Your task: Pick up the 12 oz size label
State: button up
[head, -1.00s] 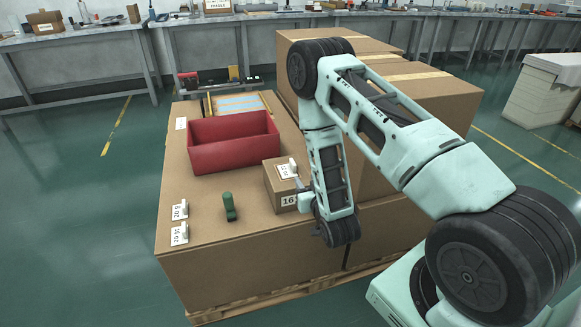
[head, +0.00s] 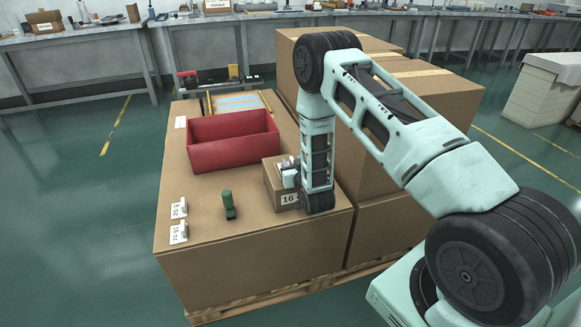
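A small cardboard box (head: 277,195) marked "16" stands on the large brown carton. A pale label (head: 284,162) lies on top of this box, mostly hidden by my gripper (head: 288,175). I cannot read its print. My gripper is over the box top, at or very near the label. Its fingers are too small and hidden to tell whether they are open or shut, or touching the label. Two other white size labels stand at the left of the carton: one reading "8 oz" (head: 179,209) and one reading "16 oz" (head: 179,233).
A red open bin (head: 233,146) stands behind the small box. A green stamp-like object (head: 229,205) stands left of the box. Tall cartons (head: 405,110) rise to the right behind my arm.

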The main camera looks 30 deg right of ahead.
grip_shut()
